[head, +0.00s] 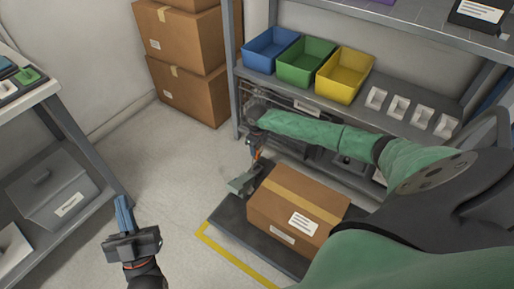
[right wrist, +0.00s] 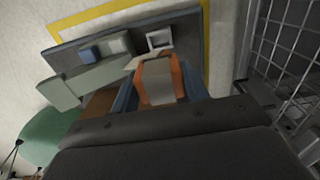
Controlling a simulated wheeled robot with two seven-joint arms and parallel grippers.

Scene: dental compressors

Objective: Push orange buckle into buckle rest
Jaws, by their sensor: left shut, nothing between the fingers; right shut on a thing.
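My right gripper (head: 256,158) points down beside the carton. In the right wrist view its blue fingers (right wrist: 160,85) are shut on the orange buckle (right wrist: 173,72), an orange piece with a grey middle. The orange buckle also shows, very small, in the head view (head: 257,153). A small pale square frame (right wrist: 159,39), which looks like the buckle rest, lies on the dark platform just beyond the buckle. A gap or contact between them cannot be told. My left gripper (head: 123,215) is shut and empty, pointing up over the floor at left.
The carton (head: 285,207) stands on the dark platform (head: 232,224), edged by yellow floor tape. A grey-green bracket (head: 243,184) is at the platform's far left corner. A shelf rack with blue, green and yellow bins (head: 345,76) stands behind my right arm. Floor is clear left of the platform.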

